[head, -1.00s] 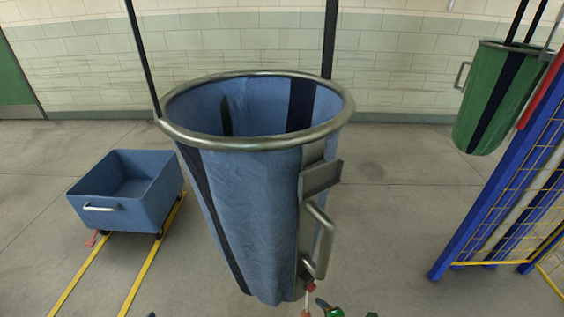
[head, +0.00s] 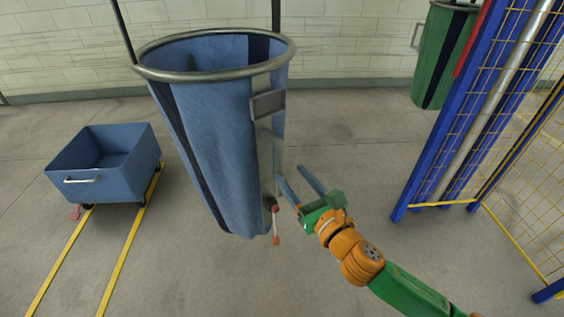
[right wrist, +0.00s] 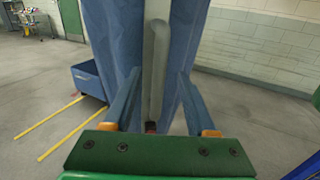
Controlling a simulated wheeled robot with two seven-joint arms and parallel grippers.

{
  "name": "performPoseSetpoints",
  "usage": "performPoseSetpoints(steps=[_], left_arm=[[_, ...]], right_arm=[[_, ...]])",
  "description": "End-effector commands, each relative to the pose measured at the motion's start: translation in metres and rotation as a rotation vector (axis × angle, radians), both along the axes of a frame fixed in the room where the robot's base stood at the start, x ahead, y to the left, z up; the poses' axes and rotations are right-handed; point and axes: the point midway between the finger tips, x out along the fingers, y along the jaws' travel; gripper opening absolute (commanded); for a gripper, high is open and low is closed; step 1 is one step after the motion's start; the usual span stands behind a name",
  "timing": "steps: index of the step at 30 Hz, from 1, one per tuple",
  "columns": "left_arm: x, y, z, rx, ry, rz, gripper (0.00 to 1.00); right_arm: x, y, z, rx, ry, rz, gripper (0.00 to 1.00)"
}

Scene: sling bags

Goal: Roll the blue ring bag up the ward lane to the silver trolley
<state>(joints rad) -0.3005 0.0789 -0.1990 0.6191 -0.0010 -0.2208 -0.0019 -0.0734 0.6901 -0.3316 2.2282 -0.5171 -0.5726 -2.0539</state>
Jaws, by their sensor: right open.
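The blue ring bag (head: 205,130) hangs by dark straps from above, its grey metal ring (head: 215,75) around the open mouth. A plate (head: 268,103) and a grey upright handle are on its right side. My right gripper (head: 293,178) is at the lower right of the bag, open, fingers toward the handle. In the right wrist view the handle (right wrist: 158,70) stands between the two spread blue fingers; I cannot tell whether they touch it. My left gripper is out of view. A small silver cart, possibly the trolley (right wrist: 35,20), shows far off at upper left in the right wrist view.
A blue wheeled tub (head: 105,170) stands at left on yellow floor lines (head: 125,255). A blue-framed yellow mesh fence (head: 480,120) stands at right, with a green bag (head: 440,55) hanging behind it. The floor between bag and fence is clear.

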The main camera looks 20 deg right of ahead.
Motion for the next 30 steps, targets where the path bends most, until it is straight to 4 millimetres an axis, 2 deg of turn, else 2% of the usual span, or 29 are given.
performPoseSetpoints(steps=[6, 10, 14, 20, 21, 27, 30], left_arm=[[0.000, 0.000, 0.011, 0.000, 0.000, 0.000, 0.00], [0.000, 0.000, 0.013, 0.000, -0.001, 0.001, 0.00], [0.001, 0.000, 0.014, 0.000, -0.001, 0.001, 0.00], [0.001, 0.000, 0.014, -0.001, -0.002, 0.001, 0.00], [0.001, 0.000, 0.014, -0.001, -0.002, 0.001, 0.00], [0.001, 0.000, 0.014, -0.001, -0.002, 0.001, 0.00], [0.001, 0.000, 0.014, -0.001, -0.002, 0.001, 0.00]], right_arm=[[0.039, 0.005, 0.004, -0.002, -0.004, -0.002, 0.57], [0.057, 0.008, 0.002, -0.001, -0.002, -0.001, 0.57], [0.066, 0.009, 0.001, -0.001, -0.001, 0.000, 0.57], [0.067, 0.009, 0.000, -0.001, 0.000, 0.000, 0.57], [0.067, 0.009, 0.000, -0.001, 0.000, 0.000, 0.54], [0.067, 0.009, 0.000, -0.001, 0.000, 0.000, 0.00], [0.067, 0.009, 0.000, -0.001, 0.001, 0.000, 0.00]])
